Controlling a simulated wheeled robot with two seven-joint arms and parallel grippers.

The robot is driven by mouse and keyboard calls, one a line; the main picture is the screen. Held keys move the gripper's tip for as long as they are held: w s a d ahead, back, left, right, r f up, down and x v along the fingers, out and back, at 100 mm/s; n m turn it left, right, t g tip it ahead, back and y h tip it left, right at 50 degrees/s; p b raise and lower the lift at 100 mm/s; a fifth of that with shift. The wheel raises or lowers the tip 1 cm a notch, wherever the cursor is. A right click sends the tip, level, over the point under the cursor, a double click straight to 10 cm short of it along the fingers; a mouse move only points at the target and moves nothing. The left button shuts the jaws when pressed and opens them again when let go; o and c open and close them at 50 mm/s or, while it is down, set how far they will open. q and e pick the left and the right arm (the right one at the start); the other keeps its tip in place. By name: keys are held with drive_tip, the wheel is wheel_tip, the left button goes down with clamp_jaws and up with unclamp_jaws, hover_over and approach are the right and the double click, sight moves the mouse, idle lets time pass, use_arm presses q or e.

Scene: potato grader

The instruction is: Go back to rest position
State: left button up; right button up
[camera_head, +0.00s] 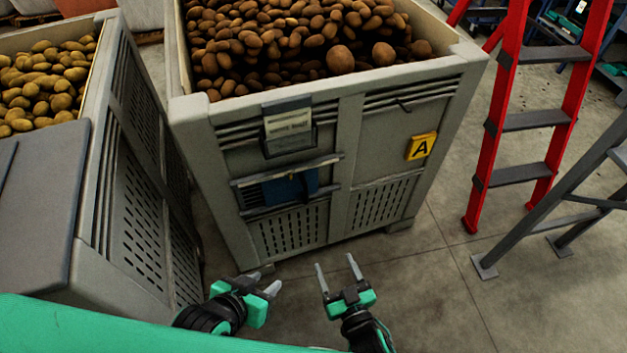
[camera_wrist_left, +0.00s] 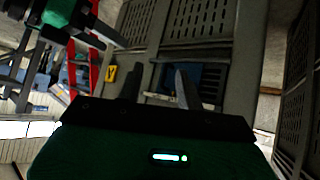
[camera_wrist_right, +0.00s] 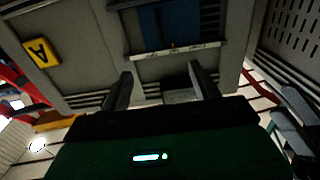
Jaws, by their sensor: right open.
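My left gripper (camera_head: 263,280) is low in front of the grey potato crate, its two fingers apart with nothing between them. Its fingers also show apart in the left wrist view (camera_wrist_left: 158,84). My right gripper (camera_head: 337,270) is to its right, fingers spread and empty, pointing toward the crate. Its fingers show apart in the right wrist view (camera_wrist_right: 160,82). Both grippers appear clear of the crate front.
The grey crate (camera_head: 350,130) holds brown potatoes (camera_head: 270,40) and bears a yellow "A" tag (camera_head: 421,146). Another crate (camera_head: 130,200) with paler potatoes (camera_head: 45,80) stands left. A red ladder (camera_head: 492,135) stands right. Floor (camera_head: 440,290) at front right is free.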

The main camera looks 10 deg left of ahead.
idle(0.5)
